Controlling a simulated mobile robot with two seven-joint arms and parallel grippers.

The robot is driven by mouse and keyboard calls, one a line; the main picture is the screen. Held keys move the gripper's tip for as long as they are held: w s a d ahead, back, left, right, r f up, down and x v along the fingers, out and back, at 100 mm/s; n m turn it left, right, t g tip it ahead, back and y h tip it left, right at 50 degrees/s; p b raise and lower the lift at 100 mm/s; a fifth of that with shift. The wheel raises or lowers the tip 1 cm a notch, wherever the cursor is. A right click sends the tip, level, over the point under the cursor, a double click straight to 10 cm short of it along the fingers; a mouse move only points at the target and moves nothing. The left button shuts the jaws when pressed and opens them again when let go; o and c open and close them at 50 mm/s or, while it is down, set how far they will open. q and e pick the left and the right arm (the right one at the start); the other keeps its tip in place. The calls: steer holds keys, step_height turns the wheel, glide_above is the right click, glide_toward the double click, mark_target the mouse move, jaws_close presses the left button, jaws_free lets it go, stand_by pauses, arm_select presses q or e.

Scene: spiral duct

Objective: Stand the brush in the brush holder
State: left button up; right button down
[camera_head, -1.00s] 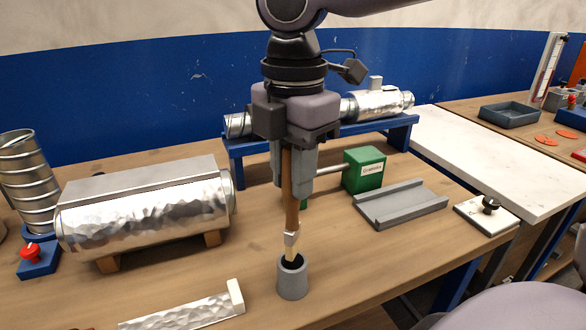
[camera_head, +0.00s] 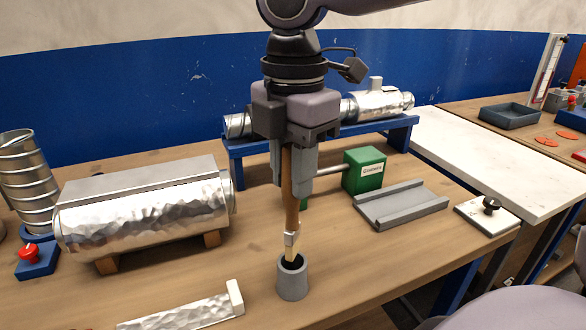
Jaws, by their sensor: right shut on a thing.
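The brush (camera_head: 289,205) has a brown wooden handle, a metal ferrule and pale bristles. It hangs almost upright, bristles down. My right gripper (camera_head: 292,180) is shut on the upper part of the handle. The brush holder (camera_head: 292,280) is a small grey cup with a dark opening, standing on the workbench directly below. The bristle end is at the mouth of the cup; how deep it reaches inside I cannot tell. My left gripper is not in view.
A silver duct (camera_head: 145,215) lies on wooden blocks at left. A blue rack (camera_head: 240,148) with a duct, a green box (camera_head: 364,170) and a grey channel tray (camera_head: 402,205) are behind. A silver angled strip (camera_head: 185,312) lies in front. Bench is clear right of the cup.

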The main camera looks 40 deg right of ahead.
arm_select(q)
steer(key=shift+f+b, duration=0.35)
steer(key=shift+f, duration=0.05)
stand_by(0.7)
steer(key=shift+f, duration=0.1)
arm_select(e)
steer(key=shift+f, duration=0.15)
